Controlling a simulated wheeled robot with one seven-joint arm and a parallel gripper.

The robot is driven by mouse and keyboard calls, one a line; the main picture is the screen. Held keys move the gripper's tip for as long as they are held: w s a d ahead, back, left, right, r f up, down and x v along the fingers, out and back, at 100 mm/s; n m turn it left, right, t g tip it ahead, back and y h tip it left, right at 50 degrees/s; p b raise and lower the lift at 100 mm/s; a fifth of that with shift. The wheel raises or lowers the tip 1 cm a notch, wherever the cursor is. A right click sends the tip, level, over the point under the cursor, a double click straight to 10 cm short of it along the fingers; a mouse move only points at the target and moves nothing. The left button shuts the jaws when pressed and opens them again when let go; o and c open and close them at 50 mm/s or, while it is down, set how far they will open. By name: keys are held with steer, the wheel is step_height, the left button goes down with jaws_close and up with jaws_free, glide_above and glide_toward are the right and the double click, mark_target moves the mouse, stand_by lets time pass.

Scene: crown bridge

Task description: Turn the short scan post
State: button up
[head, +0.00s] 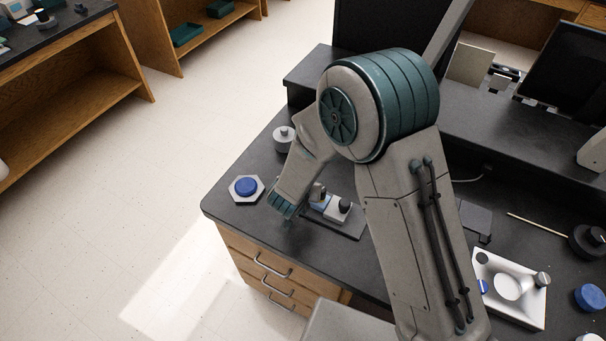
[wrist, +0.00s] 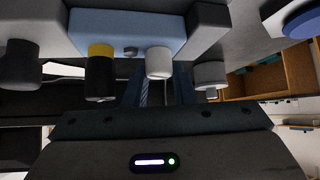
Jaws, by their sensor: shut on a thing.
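In the wrist view a pale blue block (wrist: 130,28) carries several short posts. A white post (wrist: 158,62), which I take for the short scan post, points down from the block, in line with my gripper's fingers (wrist: 164,90). My gripper is shut on it; the exact contact is dark and hard to see. A black post with a yellow band (wrist: 100,72) is to its left. In the head view the block (head: 322,205) stands on a dark plate (head: 345,226), with my wrist (head: 284,200) at its left; the fingers are hidden there.
A grey post (wrist: 210,75) and a dark grey knob (wrist: 22,64) flank the block. A blue disc on a white hexagonal base (head: 246,187) and a grey round piece (head: 283,135) stand left on the black bench. A white tray (head: 528,312) lies to the right.

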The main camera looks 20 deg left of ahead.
steer(key=shift+m+h+p, duration=0.8)
steer(key=shift+m+p, duration=0.2)
steer(key=shift+p, duration=0.2)
steer(key=o, duration=1)
steer(key=v, duration=1.3)
steer(key=shift+s+a+r, duration=0.1)
steer(key=shift+s+r, duration=0.05)
steer(key=shift+s, duration=0.25)
